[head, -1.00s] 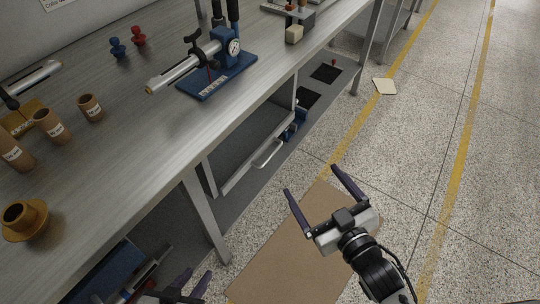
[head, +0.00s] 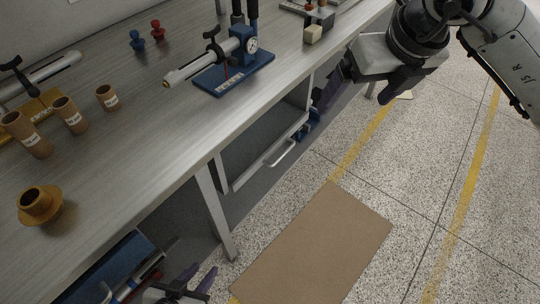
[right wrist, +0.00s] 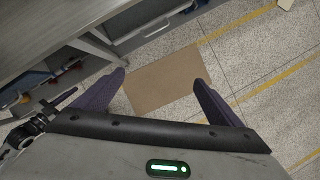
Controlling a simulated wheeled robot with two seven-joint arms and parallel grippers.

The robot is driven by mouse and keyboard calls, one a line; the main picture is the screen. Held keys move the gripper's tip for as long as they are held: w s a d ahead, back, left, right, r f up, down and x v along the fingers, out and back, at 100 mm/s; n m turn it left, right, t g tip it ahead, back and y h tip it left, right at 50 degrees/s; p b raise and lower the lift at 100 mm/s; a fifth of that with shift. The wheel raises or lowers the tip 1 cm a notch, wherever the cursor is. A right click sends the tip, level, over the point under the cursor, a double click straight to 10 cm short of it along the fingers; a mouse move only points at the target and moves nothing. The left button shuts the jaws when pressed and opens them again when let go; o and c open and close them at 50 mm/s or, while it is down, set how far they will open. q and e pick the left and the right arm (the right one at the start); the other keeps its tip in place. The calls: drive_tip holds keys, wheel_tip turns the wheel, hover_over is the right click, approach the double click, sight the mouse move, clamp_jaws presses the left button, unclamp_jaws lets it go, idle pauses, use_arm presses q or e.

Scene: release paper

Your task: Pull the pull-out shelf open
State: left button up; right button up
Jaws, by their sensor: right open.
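The pull-out shelf (head: 240,183) sits under the workbench, a grey unit with a pale front edge. Its light bar handle (head: 281,153) faces the aisle. The handle also shows near the top of the right wrist view (right wrist: 157,27). My right gripper (head: 353,106) is open and empty, raised beside the bench edge, up and right of the handle and apart from it. Its two dark purple fingers (right wrist: 159,76) stand wide apart in the right wrist view. My left gripper (head: 196,273) is low at the bottom edge, partly cut off, with its fingers apart and nothing seen between them.
The workbench top (head: 150,140) holds a blue-based press (head: 235,75), several brown cups and a flanged brown piece (head: 40,204). A bench leg (head: 214,212) stands left of the shelf. A flat brown sheet (head: 310,245) lies on the open floor.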

drive_tip(key=shift+w+d+r+h, duration=0.2)
drive_tip(key=shift+d+r+h, duration=0.1)
drive_tip(key=shift+d, duration=0.2)
